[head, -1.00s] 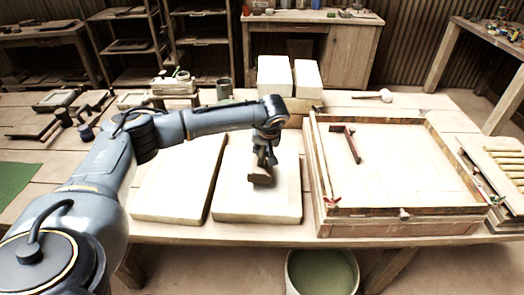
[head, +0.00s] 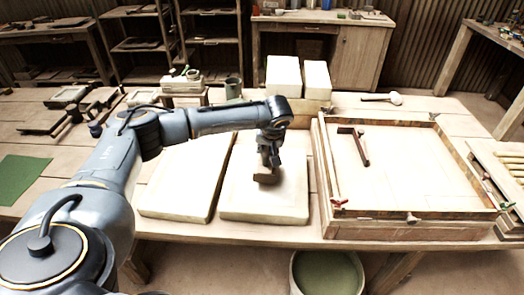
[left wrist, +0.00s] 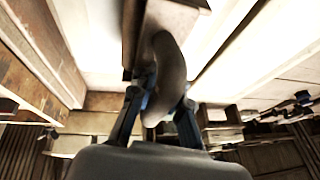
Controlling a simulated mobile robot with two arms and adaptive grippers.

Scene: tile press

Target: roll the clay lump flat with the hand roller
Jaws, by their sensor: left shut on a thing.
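My left gripper (head: 268,158) is shut on a brown tool, which looks like the hand roller (head: 266,177), over a pale slab or board (head: 242,206) near the table's front edge. In the left wrist view the fingers (left wrist: 160,108) close around a dark, curved handle (left wrist: 166,62), with a brown block-like part (left wrist: 178,14) beyond it. The tool is low over the slab; I cannot tell whether it touches. I cannot make out a separate clay lump; it may be hidden by the gripper and tool. My right gripper is not in view.
A second pale slab (head: 175,195) lies to the left. A wooden frame (head: 330,190) with a T-shaped tool (head: 358,146) inside stands close on the right. Pale blocks (head: 283,78) stand behind. A bucket (head: 327,272) is below the front edge. A mallet (head: 384,98) lies at the back.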

